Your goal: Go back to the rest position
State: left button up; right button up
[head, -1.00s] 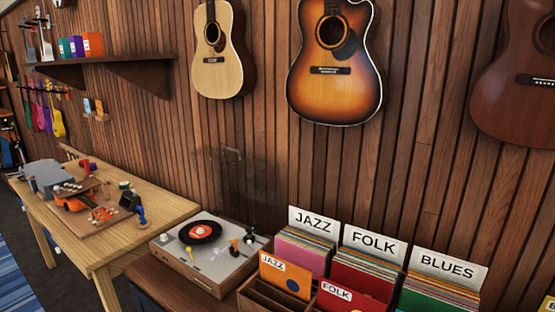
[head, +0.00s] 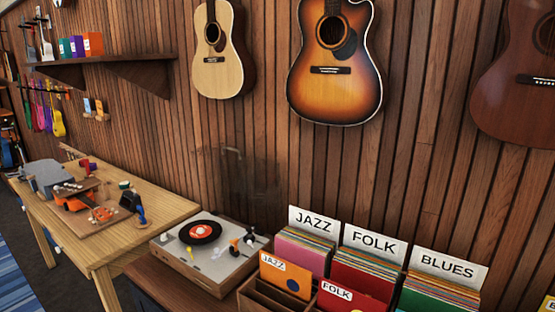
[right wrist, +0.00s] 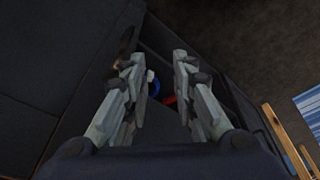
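My right gripper (right wrist: 162,90) shows in the right wrist view. Its two grey fingers are spread apart with nothing between them, so it is open and empty. It points down past dark surfaces toward the dark floor. My left gripper is not in the head view or the right wrist view. Neither arm shows in the head view.
A record player (head: 208,250) with a black record stands on a low wooden cabinet. Record bins (head: 366,262) labelled JAZZ, FOLK and BLUES are to its right. A wooden workbench (head: 160,207) with a small orange ukulele is at left. Guitars (head: 335,65) hang on the slatted wall.

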jog(key=s+d+f+g, duration=0.1)
jog(key=s+d+f, duration=0.2)
jog(key=s+f, duration=1.6)
notch_tip(320, 180, down, 3)
jog(key=shift+s+d+f+g, duration=0.15)
jog(key=shift+d+f+g, duration=0.05)
jog(key=shift+g, duration=0.1)
